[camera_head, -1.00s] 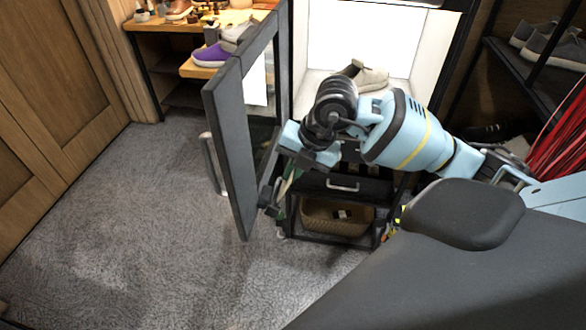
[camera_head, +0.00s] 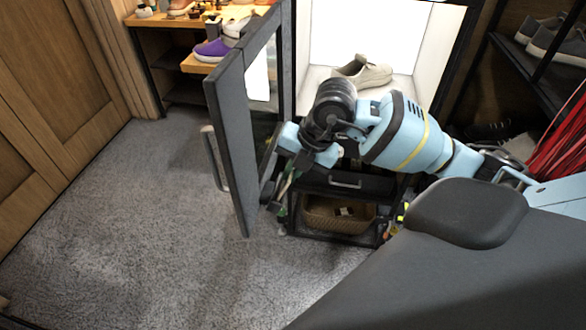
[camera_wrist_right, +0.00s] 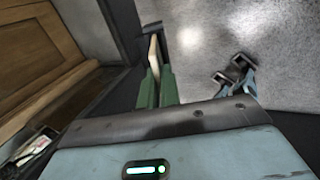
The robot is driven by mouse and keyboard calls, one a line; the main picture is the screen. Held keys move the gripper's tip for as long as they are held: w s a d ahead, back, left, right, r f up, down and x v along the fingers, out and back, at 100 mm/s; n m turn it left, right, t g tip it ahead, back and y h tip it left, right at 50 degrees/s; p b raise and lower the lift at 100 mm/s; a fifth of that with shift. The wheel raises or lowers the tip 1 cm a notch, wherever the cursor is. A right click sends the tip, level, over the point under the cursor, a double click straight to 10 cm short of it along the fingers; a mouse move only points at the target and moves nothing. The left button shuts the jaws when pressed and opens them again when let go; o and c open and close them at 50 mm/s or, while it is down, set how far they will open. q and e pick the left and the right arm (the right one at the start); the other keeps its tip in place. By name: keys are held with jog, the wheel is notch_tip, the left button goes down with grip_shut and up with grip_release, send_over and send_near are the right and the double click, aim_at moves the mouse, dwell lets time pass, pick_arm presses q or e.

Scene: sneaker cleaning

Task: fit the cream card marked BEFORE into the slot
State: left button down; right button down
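My right gripper (camera_head: 271,193) is low beside the open grey-framed door, in front of the dark cabinet. In the right wrist view its green fingers (camera_wrist_right: 158,88) are close together around a thin cream piece (camera_wrist_right: 153,53). The slot cannot be made out in either view. My left gripper is not in the head view.
The open door (camera_head: 231,145) with its metal handle (camera_head: 214,160) stands close to my right gripper. A drawer (camera_head: 345,184) and a wicker basket (camera_head: 325,214) are just right of it. A beige shoe (camera_head: 362,72) stands in the bright compartment. Carpet (camera_head: 150,230) is clear at left.

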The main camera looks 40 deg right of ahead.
jog(key=shift+b+x, duration=0.45)
jog(key=shift+x, duration=0.65)
jog(key=c, duration=1.5)
grip_release()
jog(key=shift+c, duration=0.2)
jog(key=v, duration=0.7)
jog(key=shift+r, duration=0.4)
jog(key=shift+s+d, duration=0.1)
jog(key=shift+d, duration=0.05)
